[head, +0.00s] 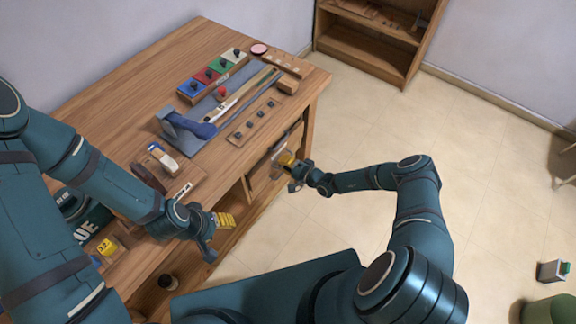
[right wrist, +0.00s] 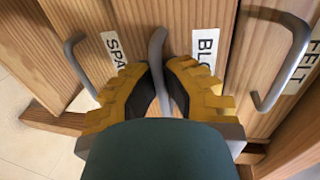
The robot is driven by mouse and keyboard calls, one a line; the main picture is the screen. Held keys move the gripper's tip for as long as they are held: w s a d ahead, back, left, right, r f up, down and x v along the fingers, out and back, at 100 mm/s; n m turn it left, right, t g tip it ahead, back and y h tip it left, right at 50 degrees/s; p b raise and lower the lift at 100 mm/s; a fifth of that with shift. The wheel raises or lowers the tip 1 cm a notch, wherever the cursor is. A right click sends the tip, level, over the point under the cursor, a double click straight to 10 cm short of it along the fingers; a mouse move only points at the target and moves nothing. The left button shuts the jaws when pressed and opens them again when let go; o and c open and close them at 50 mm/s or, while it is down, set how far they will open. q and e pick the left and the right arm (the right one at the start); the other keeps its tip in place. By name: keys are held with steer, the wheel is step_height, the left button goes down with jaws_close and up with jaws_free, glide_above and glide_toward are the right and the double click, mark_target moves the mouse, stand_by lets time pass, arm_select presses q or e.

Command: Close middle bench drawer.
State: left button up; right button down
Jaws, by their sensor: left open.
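The wooden bench (head: 150,62) has drawers in its right side. In the right wrist view the middle drawer front (right wrist: 205,18) has a label starting "BLO" (right wrist: 205,46) and a grey bar handle (right wrist: 157,42). How far this drawer stands out is hard to tell. My right gripper (right wrist: 163,75) has its yellow fingers close together on both sides of that handle, apparently clamped on it. In the head view my right gripper (head: 289,165) is at the bench's side, partly hiding the drawers. My left gripper (head: 222,232) is open and empty over the bench's near edge.
Drawers labelled "SPA" (right wrist: 115,50) and "FELT" (right wrist: 302,65), with handles, flank the middle one. Tools, coloured blocks (head: 212,76) and a grey mat (head: 190,155) lie on the bench top. A shelf (head: 365,55) stands at the back.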

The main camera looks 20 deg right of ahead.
steer(key=shift+r+x, duration=0.25)
steer(key=shift+x, duration=0.9)
steer(key=c, duration=1.1)
jaws_free()
steer(key=shift+r, duration=0.1)
steer(key=shift+o, duration=0.2)
steer(key=shift+s, duration=0.1)
steer(key=v, duration=1.2)
